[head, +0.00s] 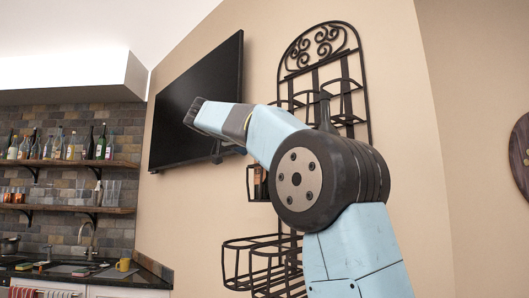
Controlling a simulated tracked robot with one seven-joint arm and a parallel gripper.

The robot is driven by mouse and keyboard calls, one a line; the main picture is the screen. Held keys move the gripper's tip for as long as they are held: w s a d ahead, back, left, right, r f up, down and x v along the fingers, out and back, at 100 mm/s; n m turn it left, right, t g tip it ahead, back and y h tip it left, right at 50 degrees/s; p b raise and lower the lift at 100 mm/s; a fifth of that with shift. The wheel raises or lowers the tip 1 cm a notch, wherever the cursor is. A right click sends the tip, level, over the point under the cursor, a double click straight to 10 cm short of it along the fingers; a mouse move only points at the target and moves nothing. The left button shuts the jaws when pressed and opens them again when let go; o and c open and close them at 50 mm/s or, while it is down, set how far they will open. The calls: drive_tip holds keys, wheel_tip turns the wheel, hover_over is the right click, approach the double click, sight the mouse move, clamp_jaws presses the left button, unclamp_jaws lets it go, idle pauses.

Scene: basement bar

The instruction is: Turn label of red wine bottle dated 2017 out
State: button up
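A black iron wine rack (367,98) hangs on the beige wall, partly behind my arm. A dark bottle (325,112) stands upright in an upper ring; its neck shows above my arm and its body is hidden. Another bottle (260,186) sits in a lower ring, left of my arm's big round joint, with only a small part showing. No label or date can be read on either. My arm reaches left in front of the rack and the TV. A small dark part below its far end may be my gripper; its fingers cannot be made out.
A black TV (190,112) is mounted left of the rack. The lowest rack rings (250,262) look empty. At the far left are shelves (68,163) of bottles and glasses, and a counter with a sink, tap (87,235) and yellow mug (123,264). The right wall is mostly bare.

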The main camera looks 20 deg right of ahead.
drive_tip(key=shift+f+v, duration=0.2)
drive_tip(key=shift+v, duration=0.6)
drive_tip(key=shift+f+v, duration=0.2)
drive_tip(key=shift+v, duration=0.65)
drive_tip(key=shift+f+v, duration=0.2)
drive_tip(key=shift+v, duration=0.6)
drive_tip(key=shift+a, duration=0.1)
drive_tip(key=shift+s, duration=0.1)
